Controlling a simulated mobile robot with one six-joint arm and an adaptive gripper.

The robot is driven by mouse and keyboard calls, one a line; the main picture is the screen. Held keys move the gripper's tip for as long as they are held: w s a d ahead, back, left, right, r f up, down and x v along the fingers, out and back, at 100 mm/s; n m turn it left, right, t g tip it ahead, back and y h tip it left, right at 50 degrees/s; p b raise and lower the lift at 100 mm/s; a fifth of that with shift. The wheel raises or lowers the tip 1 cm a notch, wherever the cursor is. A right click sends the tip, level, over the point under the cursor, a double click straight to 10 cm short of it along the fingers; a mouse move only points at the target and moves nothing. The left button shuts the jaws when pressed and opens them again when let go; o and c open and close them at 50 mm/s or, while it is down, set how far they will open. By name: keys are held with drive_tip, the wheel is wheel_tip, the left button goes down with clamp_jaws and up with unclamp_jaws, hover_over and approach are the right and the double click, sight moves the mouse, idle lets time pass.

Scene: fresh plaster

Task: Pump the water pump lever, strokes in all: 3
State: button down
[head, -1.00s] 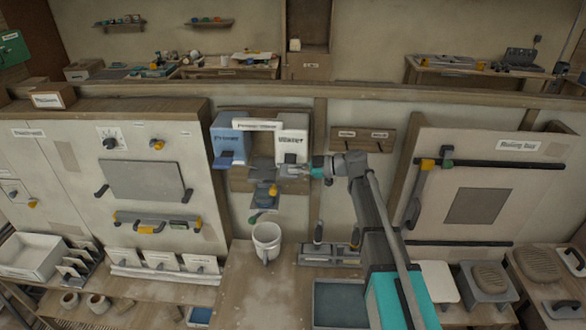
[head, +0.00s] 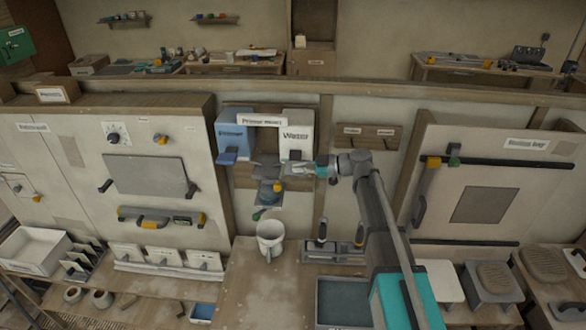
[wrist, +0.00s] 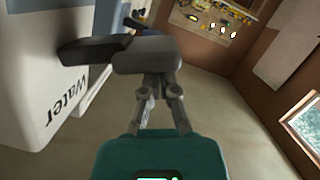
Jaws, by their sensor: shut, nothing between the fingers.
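The water pump is a white box (head: 297,128) labelled "Water", mounted on the wall board. Its dark lever (head: 296,155) sticks out at the lower front. My gripper (head: 303,171) is shut and empty, just below and in front of this lever. In the wrist view, the dark lever (wrist: 92,49) reaches out from the white box (wrist: 45,85), and my closed fingers (wrist: 147,62) are close to its end. I cannot tell whether they touch it. A white mug (head: 270,239) stands on the bench below.
A blue primer pump (head: 231,134) with its blue lever (head: 227,155) hangs left of the water pump. Under them are a small bracket shelf (head: 268,193) and a bench (head: 255,290). A panel (head: 485,190) with dark rails stands to the right.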

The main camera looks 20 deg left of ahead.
sight(300, 160)
drive_tip(key=shift+r, duration=0.1)
drive_tip(key=shift+s+r+p, duration=0.2)
drive_tip(key=shift+r+p, duration=0.45)
drive_tip(key=shift+p, duration=0.1)
drive_tip(key=s+r+p+v, duration=0.1)
drive_tip(key=p+v, duration=0.3)
drive_tip(key=v, duration=0.6)
drive_tip(key=shift+s+d+r, duration=0.15)
drive_tip(key=shift+d+r, duration=0.05)
drive_tip(key=shift+r, duration=0.35)
idle(1.4)
